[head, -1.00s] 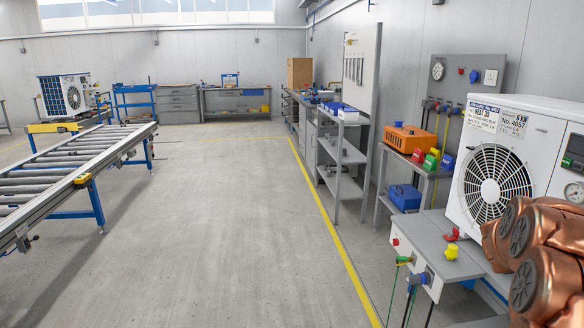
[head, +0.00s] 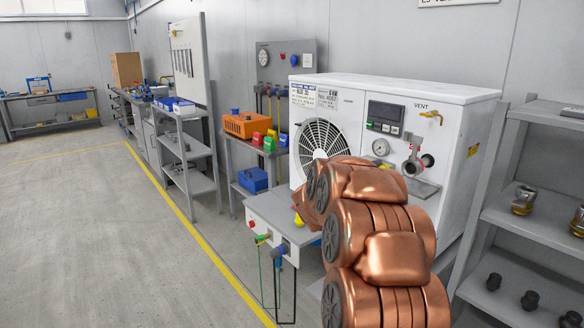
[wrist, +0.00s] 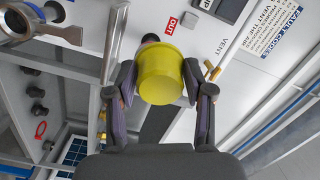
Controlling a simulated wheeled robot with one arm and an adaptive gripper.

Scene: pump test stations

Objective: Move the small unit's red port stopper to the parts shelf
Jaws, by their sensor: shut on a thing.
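In the wrist view my gripper (wrist: 160,85) is shut on a yellow cylindrical stopper (wrist: 160,78). A small dark round part (wrist: 150,38) shows just beyond the stopper; I cannot tell whether they touch. A red OUT label (wrist: 172,23) is on the white surface beside it. In the head view my copper-coloured arm hides the gripper and part of the white unit (head: 455,115). I cannot make out a red stopper for certain.
Grey shelves (head: 545,112) on the right hold brass valves and black fittings (head: 530,300). In the wrist view a red ring (wrist: 40,130) lies near black fittings. A grey-topped bench (head: 275,208) with coloured connectors stands left of my arm. The floor at left is clear.

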